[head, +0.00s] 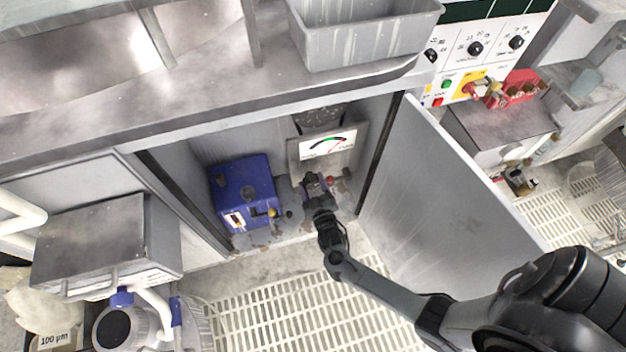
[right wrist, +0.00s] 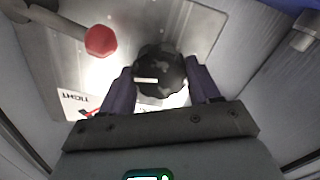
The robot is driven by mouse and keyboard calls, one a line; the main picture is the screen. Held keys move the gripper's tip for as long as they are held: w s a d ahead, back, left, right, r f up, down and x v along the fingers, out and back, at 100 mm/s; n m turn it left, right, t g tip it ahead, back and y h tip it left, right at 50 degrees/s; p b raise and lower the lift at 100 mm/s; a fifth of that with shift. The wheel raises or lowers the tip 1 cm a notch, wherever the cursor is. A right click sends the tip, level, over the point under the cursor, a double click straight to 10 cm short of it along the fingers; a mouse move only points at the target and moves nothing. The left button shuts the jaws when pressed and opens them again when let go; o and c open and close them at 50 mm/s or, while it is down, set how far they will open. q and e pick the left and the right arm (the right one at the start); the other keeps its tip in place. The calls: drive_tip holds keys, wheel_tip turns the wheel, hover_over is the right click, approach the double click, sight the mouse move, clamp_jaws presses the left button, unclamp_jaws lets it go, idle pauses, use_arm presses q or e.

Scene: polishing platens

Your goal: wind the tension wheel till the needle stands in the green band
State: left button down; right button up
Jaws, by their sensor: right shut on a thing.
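The tension wheel (right wrist: 165,62) is a black scalloped knob with a white mark on its face, seen in the right wrist view. My right gripper (right wrist: 160,72) is shut on it, one purple-grey finger on each side. In the head view my right gripper (head: 315,183) reaches into the open cabinet and hides the wheel. The needle is too small to make out surely. In the wrist view the dial is mostly hidden. My left gripper is not in view.
A red-knobbed lever (right wrist: 100,40) is close beside the wheel. A blue box (head: 243,190) stands left inside the cabinet. The open cabinet door (head: 450,185) is close to the right of my arm. A grey tub (head: 362,40) sits on the bench above.

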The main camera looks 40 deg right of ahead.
drive_tip(key=shift+w+a+r+n+p, duration=0.1)
drive_tip(key=shift+r+n+p, duration=0.1)
drive_tip(key=shift+n+p, duration=0.85)
drive_tip(key=shift+n, duration=0.45)
drive_tip(key=o, duration=0.7)
drive_tip(key=shift+f, duration=0.1)
drive_tip(key=shift+s+a, duration=0.2)
drive_tip(key=shift+s, duration=0.25)
drive_tip(key=p+v, duration=0.3)
drive_tip(key=v, duration=0.7)
